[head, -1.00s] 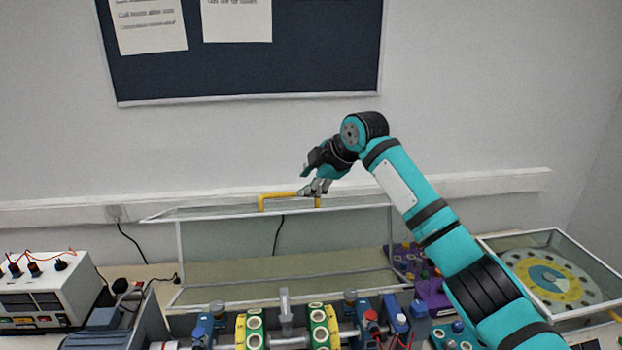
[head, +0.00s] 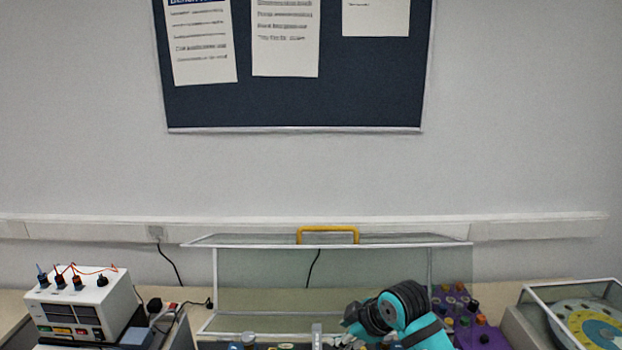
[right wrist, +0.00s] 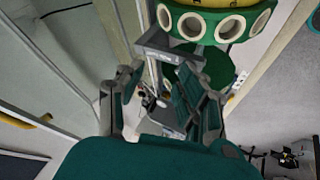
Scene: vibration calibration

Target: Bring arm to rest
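My right arm (head: 425,330) comes in at the bottom of the head view, low in front of the clear cover. Its gripper (head: 345,338) is partly cut off by the lower edge and stands clear of the yellow handle (head: 328,231). In the right wrist view the right gripper (right wrist: 160,108) has its fingers apart, with no object held between them. A green and yellow ring part with white-rimmed holes (right wrist: 210,27) shows just beyond the fingers. My left gripper is not in view.
The clear cover (head: 265,275) with a white frame stands at the bench's middle. A white power unit (head: 75,305) with cables is on the left. A purple block with knobs (head: 480,335) and a clear-sided box with a yellow disc (head: 595,325) are on the right.

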